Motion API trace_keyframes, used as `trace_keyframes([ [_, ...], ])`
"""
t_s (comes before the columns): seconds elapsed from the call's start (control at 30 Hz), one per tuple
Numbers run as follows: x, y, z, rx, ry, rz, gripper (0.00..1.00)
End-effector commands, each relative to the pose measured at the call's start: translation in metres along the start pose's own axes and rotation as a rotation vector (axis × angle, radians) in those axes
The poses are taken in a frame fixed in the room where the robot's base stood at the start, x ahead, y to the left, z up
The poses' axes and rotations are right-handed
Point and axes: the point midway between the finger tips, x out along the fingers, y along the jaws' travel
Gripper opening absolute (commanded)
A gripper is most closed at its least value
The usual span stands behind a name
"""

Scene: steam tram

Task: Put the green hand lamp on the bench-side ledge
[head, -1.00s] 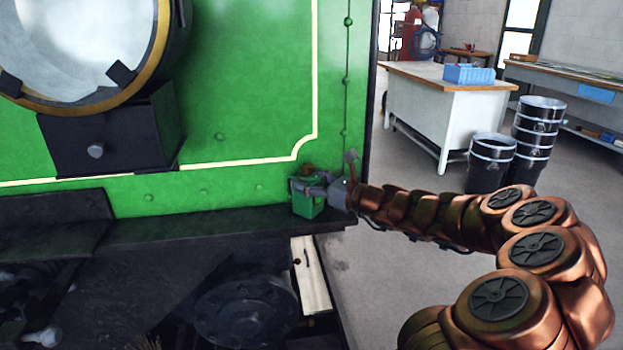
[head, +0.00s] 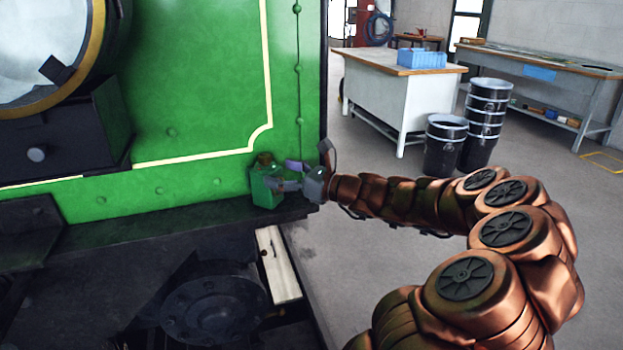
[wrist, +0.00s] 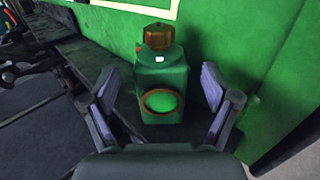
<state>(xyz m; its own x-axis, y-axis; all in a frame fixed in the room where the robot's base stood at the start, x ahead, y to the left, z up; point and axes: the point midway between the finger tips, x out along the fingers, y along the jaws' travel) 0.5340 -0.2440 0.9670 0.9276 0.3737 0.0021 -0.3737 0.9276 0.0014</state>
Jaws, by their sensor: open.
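The green hand lamp (head: 265,187) stands upright on the dark ledge (head: 190,222) at the front of the green tram, near the ledge's right end. In the wrist view the lamp (wrist: 162,80) shows a brass-coloured cap and a round green lens in a brass ring. My gripper (head: 278,180) is at the lamp's right side in the head view. In the wrist view my gripper (wrist: 160,95) is open, with one finger on each side of the lamp and a visible gap to each. Part of the lamp is hidden behind a finger in the head view.
The green tram front (head: 200,110) rises right behind the lamp. A white-sided table (head: 385,100) with a blue crate (head: 422,58), black drums (head: 487,110) and a long workbench (head: 545,75) stand at the back right. Floor between them and the tram is clear.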

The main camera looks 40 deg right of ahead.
Motion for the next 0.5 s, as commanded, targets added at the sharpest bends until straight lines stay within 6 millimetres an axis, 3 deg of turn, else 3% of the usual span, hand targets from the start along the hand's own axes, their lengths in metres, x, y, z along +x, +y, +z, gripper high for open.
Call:
trace_keyframes([
  [0.5,-0.064,-0.001,0.000,-0.001,0.000,-0.003,0.87],
])
